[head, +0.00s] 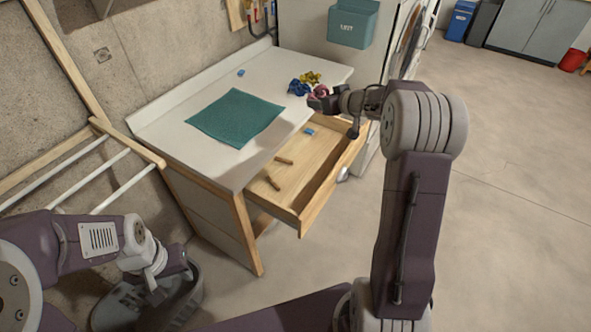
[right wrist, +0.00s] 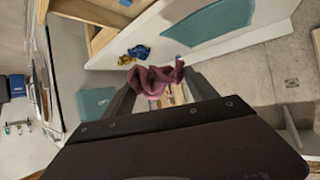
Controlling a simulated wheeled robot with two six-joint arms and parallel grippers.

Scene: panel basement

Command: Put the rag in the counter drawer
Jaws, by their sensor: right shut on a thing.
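The rag, a crumpled dusky-pink cloth (right wrist: 152,80), is held between the fingers of my right gripper (right wrist: 160,92). The counter drawer (head: 322,188) is pulled open, with pegs and a blue block inside. My right gripper (head: 322,98) is shut on the rag near the drawer's far end. My left gripper (head: 150,295) hangs low at the lower left, and its fingers are not clear.
A teal mat (head: 236,119) lies on the white counter (head: 180,150). Blue and yellow crumpled cloths (head: 305,82) lie at the counter's right end. A teal lint bin (head: 353,22) hangs behind. A wooden drying rack (head: 90,160) leans at the left. The floor at the right is clear.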

